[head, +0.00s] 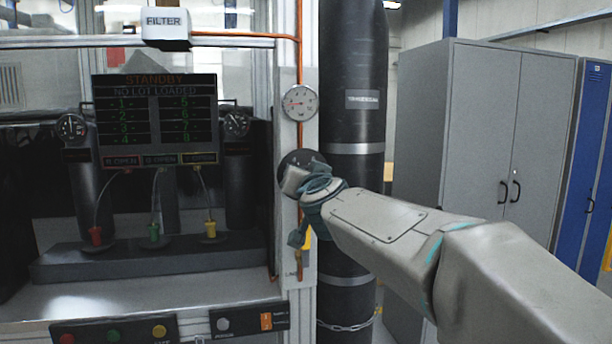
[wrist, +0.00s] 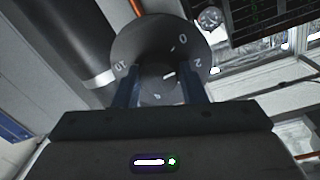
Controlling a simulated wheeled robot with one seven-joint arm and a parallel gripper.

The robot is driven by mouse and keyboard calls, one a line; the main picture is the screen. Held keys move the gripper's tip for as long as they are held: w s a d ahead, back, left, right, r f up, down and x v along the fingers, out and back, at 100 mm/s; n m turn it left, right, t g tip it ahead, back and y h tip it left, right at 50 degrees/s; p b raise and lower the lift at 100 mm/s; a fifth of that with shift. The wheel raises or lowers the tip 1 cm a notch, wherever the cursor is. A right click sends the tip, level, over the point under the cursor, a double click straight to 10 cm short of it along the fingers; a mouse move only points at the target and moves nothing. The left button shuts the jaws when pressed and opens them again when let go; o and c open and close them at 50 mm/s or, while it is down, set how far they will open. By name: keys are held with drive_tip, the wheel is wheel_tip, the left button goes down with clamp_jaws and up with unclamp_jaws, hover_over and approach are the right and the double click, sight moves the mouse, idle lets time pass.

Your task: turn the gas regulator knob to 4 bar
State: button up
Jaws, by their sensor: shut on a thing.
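The gas regulator's dark round dial (wrist: 150,38) faces my wrist camera, with 0, 2 and 10 readable and a mark like a 4 near its lower part. The dark knob (wrist: 157,84) sits at its centre; a short white line on it points right and slightly up, roughly toward the 2. My gripper (wrist: 162,80) is shut on the knob, one finger on each side. In the head view my gripper (head: 307,186) covers much of the regulator (head: 290,160). The pressure gauge (head: 300,102) stands above it, its needle too small to read surely.
A black cylinder (head: 351,60) stands right behind the regulator post, with a chain low around it. A copper pipe (head: 299,60) runs down the post. Left is a bench with a standby screen (head: 155,120); right are grey cabinets (head: 480,130).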

drive_tip(key=m, duration=0.6)
drive_tip(key=m+g+p, duration=0.1)
drive_tip(key=m, duration=0.6)
drive_tip(key=shift+y, duration=0.4)
idle(0.4)
drive_tip(key=o, duration=1)
drive_tip(key=shift+d+r, duration=0.1)
